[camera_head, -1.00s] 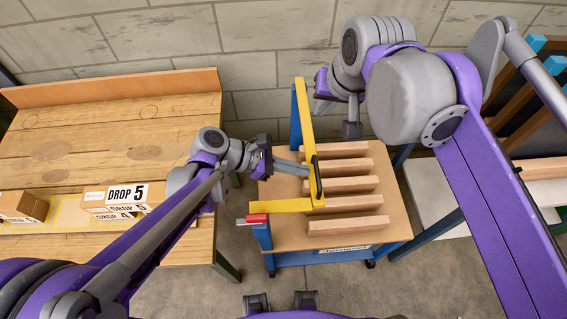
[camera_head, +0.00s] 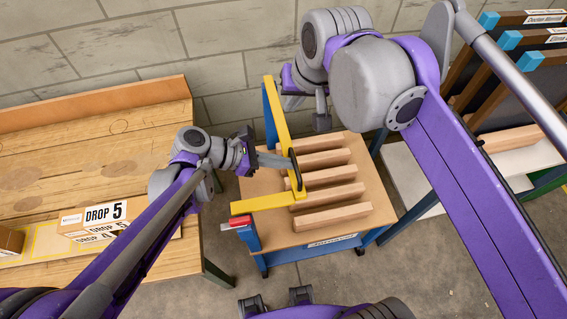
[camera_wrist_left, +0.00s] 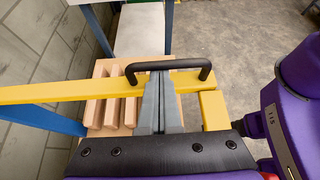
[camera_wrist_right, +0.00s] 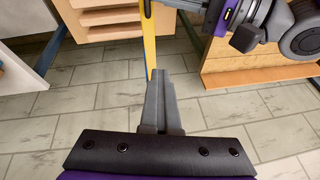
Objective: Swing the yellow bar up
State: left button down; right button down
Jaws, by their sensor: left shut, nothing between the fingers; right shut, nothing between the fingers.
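The yellow bar (camera_head: 284,125) runs along the left side of a wheeled trolley, with a short yellow piece turning left at its near end. It also shows in the left wrist view (camera_wrist_left: 60,90) and right wrist view (camera_wrist_right: 149,40). A black handle (camera_head: 294,168) sits on the bar; it also shows in the left wrist view (camera_wrist_left: 168,65). My left gripper (camera_head: 288,162) is shut and empty, its fingertips over the bar, at the handle's grip. Contact is unclear. My right gripper (camera_wrist_right: 165,75) is shut and empty near the bar's far end; the head view largely hides its fingers.
Several wooden blocks (camera_head: 325,178) lie on the trolley top (camera_head: 262,185), right of the bar. A red-ended piece (camera_head: 237,222) is at its near left corner. A workbench (camera_head: 90,140) with boxes (camera_head: 95,215) stands left. A pale table (camera_head: 412,190) and panel rack (camera_head: 510,75) stand right.

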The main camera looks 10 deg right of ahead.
jog(key=c, duration=0.9)
grip_release()
